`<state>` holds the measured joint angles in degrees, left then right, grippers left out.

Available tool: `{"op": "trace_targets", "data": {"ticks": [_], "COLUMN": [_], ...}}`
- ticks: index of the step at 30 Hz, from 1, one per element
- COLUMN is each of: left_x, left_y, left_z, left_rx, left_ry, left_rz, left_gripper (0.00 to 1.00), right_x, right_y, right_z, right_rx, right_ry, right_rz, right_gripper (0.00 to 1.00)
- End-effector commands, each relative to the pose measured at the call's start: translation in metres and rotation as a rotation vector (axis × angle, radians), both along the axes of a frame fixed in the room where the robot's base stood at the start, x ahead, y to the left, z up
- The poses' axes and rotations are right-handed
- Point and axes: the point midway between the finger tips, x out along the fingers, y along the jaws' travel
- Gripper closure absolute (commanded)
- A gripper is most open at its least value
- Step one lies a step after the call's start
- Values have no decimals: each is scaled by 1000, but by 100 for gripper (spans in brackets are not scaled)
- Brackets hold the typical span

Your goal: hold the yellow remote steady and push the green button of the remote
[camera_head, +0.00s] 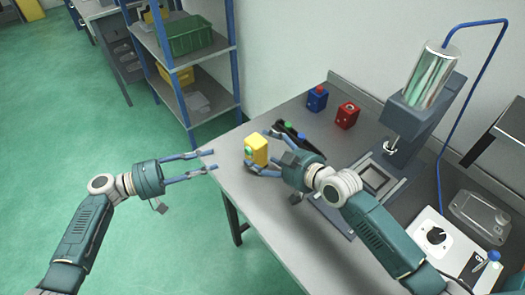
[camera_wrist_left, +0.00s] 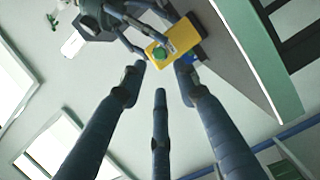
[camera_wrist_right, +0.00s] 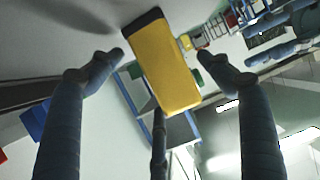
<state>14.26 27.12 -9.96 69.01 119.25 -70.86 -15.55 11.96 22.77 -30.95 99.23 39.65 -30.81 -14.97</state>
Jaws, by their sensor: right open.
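The yellow remote (camera_head: 259,147) is at the left edge of the workbench, with its green button (camera_head: 248,153) facing left toward my left gripper. My right gripper (camera_head: 257,156) is open, its fingers around the remote. In the right wrist view the remote (camera_wrist_right: 165,68) lies between the spread fingers, with gaps visible beside it. My left gripper (camera_head: 211,160) is open and empty, left of the remote and apart from it. In the left wrist view the green button (camera_wrist_left: 159,53) shows just beyond the fingertips. Whether the remote touches the bench is hard to tell.
A blue box (camera_head: 317,98) and a red box (camera_head: 347,115) stand farther back on the workbench (camera_head: 240,190). A dark object with coloured buttons (camera_head: 289,127) lies behind the remote. A grey press (camera_head: 410,120) stands to the right. A shelf with a green bin (camera_head: 185,37) is behind.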

Motion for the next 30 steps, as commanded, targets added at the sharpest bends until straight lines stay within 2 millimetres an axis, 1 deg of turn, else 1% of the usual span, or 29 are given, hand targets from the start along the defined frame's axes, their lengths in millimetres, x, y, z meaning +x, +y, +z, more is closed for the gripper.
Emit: {"op": "trace_targets", "data": {"ticks": [4, 14, 15, 17, 18, 20, 22, 23, 25, 26, 27, 29, 30], "left_x": [0, 0, 0, 0, 0, 0, 0, 0, 0, 0, 0, 0, 0], "left_y": [0, 0, 0, 0, 0, 0, 0, 0, 0, 0, 0, 0, 0], "left_z": [0, 0, 0, 0, 0, 0, 0, 0, 0, 0, 0, 0, 0], "left_rx": [0, 0, 0, 0, 0, 0, 0, 0, 0, 0, 0, 0, 0], "left_ry": [0, 0, 0, 0, 0, 0, 0, 0, 0, 0, 0, 0, 0], "left_rz": [0, 0, 0, 0, 0, 0, 0, 0, 0, 0, 0, 0, 0], "left_gripper": [69, 69, 69, 69, 69, 69, 69, 69, 69, 71, 79, 91, 99], "right_x": [9, 11, 11, 11, 11, 11, 11, 11, 11, 11, 11, 11, 11], "right_y": [8, 10, 10, 10, 10, 10, 10, 10, 10, 10, 10, 10, 10], "right_z": [-4, -6, -6, -6, -6, -6, -6, -6, -6, -6, -6, -6, -6], "right_rx": [1, 0, 0, 0, 0, 0, 0, 0, 0, 0, 0, 0, 0], "right_ry": [0, 0, 0, 0, 0, 0, 0, 0, 0, 0, 0, 0, 0], "right_rz": [0, 1, 1, 0, 0, 0, 0, 0, 0, 0, 0, 0, 0], "right_gripper": [22, 22, 26, 38, 46, 58, 72, 75, 75, 75, 75, 75, 75]}}
